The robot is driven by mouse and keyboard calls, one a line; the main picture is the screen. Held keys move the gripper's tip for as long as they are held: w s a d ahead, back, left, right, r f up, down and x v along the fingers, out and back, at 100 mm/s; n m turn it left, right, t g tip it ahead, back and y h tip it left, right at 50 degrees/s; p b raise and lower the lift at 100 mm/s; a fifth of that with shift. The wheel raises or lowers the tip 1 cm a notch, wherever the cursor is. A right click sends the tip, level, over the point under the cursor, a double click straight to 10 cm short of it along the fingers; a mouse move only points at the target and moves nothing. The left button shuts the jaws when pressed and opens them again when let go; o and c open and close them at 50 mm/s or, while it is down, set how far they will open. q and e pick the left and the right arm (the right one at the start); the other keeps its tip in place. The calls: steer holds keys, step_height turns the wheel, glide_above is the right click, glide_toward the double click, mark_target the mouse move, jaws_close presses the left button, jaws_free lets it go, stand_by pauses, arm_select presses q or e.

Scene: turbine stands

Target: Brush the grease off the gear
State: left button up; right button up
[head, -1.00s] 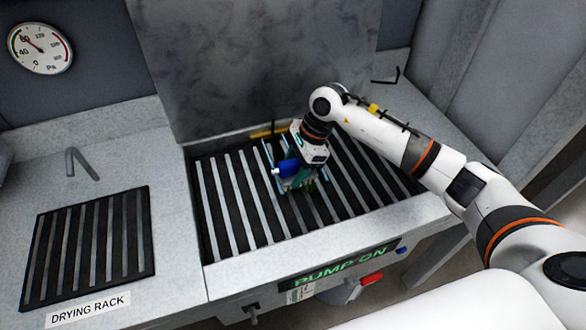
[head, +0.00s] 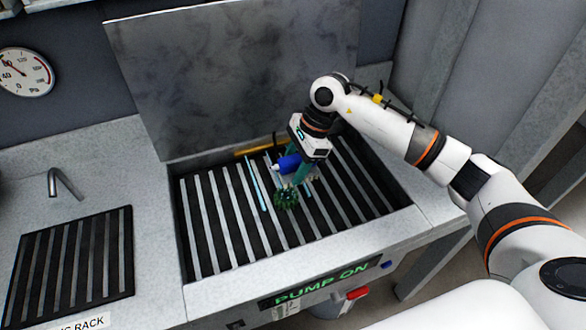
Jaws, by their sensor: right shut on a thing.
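A dark green toothed gear (head: 286,198) lies on the slatted grate of the wash basin. My right gripper (head: 298,172) reaches down from above, just above and behind the gear, with teal fingers. It is shut on a blue-handled thing (head: 288,163), likely the brush, whose lower end is close to the gear. I cannot tell whether it touches the gear or whether grease is on it. My left gripper is out of view.
The basin grate (head: 225,215) has free room left of the gear. A raised grey lid (head: 240,75) stands behind it. A black drying rack (head: 70,260) lies on the left counter. A lit "PUMP ON" panel (head: 320,285) and a red switch (head: 357,293) are on the front.

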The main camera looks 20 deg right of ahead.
steer(key=shift+d+r+p, duration=0.1)
steer(key=shift+r+p, duration=0.25)
steer(key=shift+r, duration=1.05)
